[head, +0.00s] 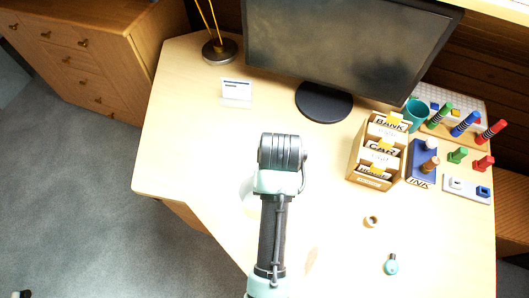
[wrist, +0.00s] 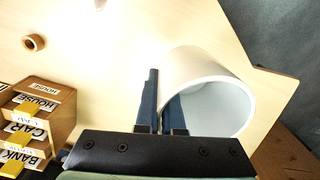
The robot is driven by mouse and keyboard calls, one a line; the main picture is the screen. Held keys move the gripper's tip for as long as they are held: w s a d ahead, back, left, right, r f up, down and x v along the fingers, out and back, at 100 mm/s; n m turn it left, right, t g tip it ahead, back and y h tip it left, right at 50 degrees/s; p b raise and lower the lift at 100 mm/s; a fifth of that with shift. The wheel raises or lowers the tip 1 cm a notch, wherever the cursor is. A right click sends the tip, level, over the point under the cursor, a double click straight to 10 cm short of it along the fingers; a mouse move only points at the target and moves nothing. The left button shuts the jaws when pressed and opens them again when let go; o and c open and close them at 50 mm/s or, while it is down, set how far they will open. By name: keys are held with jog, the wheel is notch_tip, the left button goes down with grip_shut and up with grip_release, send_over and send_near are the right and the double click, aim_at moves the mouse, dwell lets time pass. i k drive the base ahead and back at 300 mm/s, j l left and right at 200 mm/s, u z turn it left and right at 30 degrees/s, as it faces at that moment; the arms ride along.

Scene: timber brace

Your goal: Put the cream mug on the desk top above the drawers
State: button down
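The cream mug (wrist: 217,76) fills the right of the wrist view, its open mouth turned partly toward the camera. In the head view only a pale part of it (head: 247,190) shows beside my arm over the desk. My gripper (wrist: 160,102) has its two dark fingers close together at the mug's near side, with a narrow gap. They appear shut on the mug; the exact part between them is hidden. The desk top (head: 190,130) is pale wood. A wooden unit with drawers (head: 75,45) stands at the upper left; a brown side shows under the desk's left front edge.
A monitor (head: 345,45) on a round base and a dark-based lamp (head: 220,50) stand at the back. A card (head: 236,92) lies near them. A labelled box (head: 377,152), teal mug (head: 415,112) and coloured pegs crowd the right. A small ring (head: 371,221) and teal item (head: 391,265) lie in front.

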aim_at(229, 177)
jog(key=i+u, duration=0.65)
jog(key=k+u, duration=0.1)
jog(key=u, duration=0.95)
